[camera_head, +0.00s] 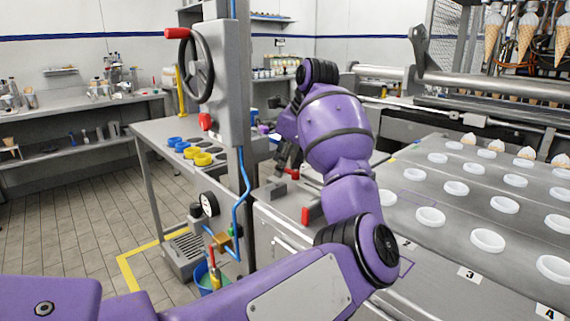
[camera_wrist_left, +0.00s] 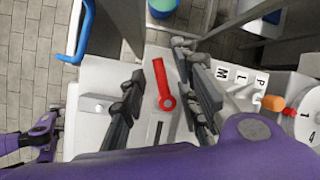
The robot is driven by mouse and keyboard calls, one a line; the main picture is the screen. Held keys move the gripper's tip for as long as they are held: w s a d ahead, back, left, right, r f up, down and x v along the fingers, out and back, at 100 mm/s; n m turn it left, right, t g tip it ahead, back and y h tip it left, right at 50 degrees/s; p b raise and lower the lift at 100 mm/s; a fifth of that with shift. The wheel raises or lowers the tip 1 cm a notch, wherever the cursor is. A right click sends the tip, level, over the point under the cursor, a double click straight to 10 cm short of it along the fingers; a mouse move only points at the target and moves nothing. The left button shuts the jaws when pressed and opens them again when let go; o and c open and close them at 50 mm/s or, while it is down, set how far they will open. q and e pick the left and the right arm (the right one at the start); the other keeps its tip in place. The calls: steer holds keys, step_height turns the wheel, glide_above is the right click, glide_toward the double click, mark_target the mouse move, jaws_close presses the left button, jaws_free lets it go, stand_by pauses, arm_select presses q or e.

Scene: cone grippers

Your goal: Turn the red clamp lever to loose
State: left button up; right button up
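The red clamp lever (camera_wrist_left: 161,80) lies between the two fingers of my left gripper (camera_wrist_left: 160,62) in the left wrist view. Its round pivot end is at the bottom, and its arm points up and slightly left. The fingers are spread, with a gap on each side of the lever. In the head view my left gripper (camera_head: 283,162) points down at the grey machine top, partly hidden by my wrist. A red piece (camera_head: 292,173) shows beside the fingers there, likely the lever.
A grey column with a black handwheel (camera_head: 196,65) stands left of my arm. White cups fill the conveyor (camera_head: 420,250) at right. An orange knob (camera_wrist_left: 274,103) and lettered plates lie right of the fingers in the wrist view.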

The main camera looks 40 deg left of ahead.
steer(key=shift+w, duration=0.25)
arm_select(q)
steer(key=shift+w+f, duration=0.1)
steer(key=shift+w, duration=0.05)
jaws_close()
arm_select(e)
steer(key=shift+w, duration=0.15)
arm_select(q)
steer(key=shift+f, duration=0.1)
arm_select(e)
steer(key=shift+s, duration=0.5)
